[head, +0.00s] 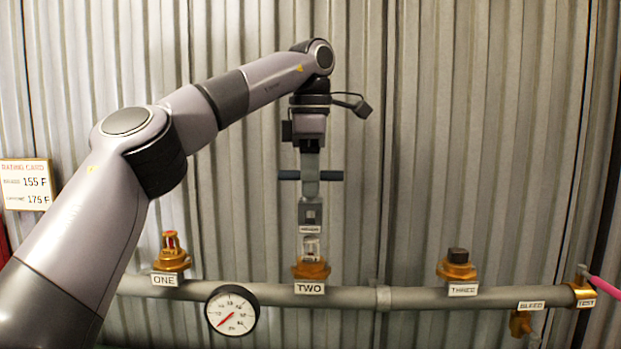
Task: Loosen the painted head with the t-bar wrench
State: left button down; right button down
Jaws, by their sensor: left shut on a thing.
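My left gripper (310,148) points down above outlet TWO and is shut on the t-bar wrench (309,190). The wrench is grey and upright, with a dark blue crossbar just below the gripper. Its lower end, with a small label, is at the sprinkler head (311,247) on the brass fitting marked TWO (311,270). I cannot tell whether the wrench is fully seated on that head. Another head (170,241), with red on it, stands in the fitting marked ONE. Outlet THREE (458,255) has a dark square plug. My right gripper is not in view.
A grey pipe (350,297) runs across the front, with a round gauge (232,310) between ONE and TWO. A BLEED valve (520,322) and TEST fitting (583,293) are at the right. A rating card (26,184) hangs at the left. A corrugated wall stands behind.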

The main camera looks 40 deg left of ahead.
aim_at(311, 200)
pick_arm(q)
jog(key=shift+f+b, duration=1.75)
jog(key=shift+f, duration=0.95)
jog(key=n, duration=0.4)
jog(key=shift+r+n, duration=0.1)
jog(key=shift+n, duration=0.8)
jog(key=shift+p, duration=0.3)
jog(key=n, duration=0.3)
jog(key=shift+p, duration=0.3)
jog(key=shift+m+p, duration=0.3)
jog(key=shift+p, duration=0.15)
jog(key=shift+r, duration=0.1)
